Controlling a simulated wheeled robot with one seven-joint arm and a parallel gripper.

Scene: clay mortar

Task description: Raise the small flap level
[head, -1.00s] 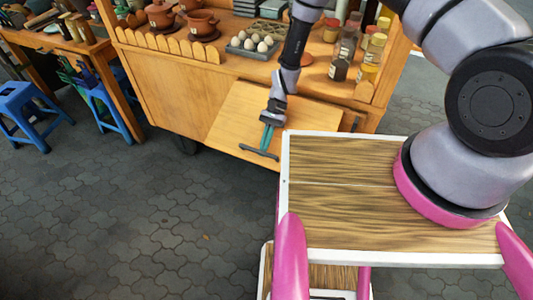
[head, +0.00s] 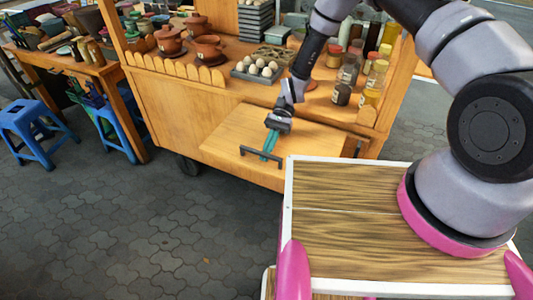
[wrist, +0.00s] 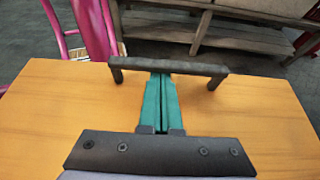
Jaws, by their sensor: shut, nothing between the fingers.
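The small flap is a light wooden board (head: 225,142) on the front of the wooden cart, hinged along its upper edge. It leans outward and looks close to level; its exact tilt is hard to judge. A dark bar handle (head: 249,152) sits near its outer edge, and it also shows in the wrist view (wrist: 195,68). My gripper (head: 266,155) is shut and empty, with teal fingers over the board. In the wrist view the fingertips (wrist: 161,76) reach the middle of the handle bar; I cannot tell whether they touch it or pass under it.
The cart's top holds clay pots (head: 207,49), a tray of eggs (head: 258,70) and several spice jars (head: 347,72). Blue stools (head: 32,128) stand at the left. My wood-topped base is in front of the cart. Open paved floor (head: 130,230) lies at the lower left.

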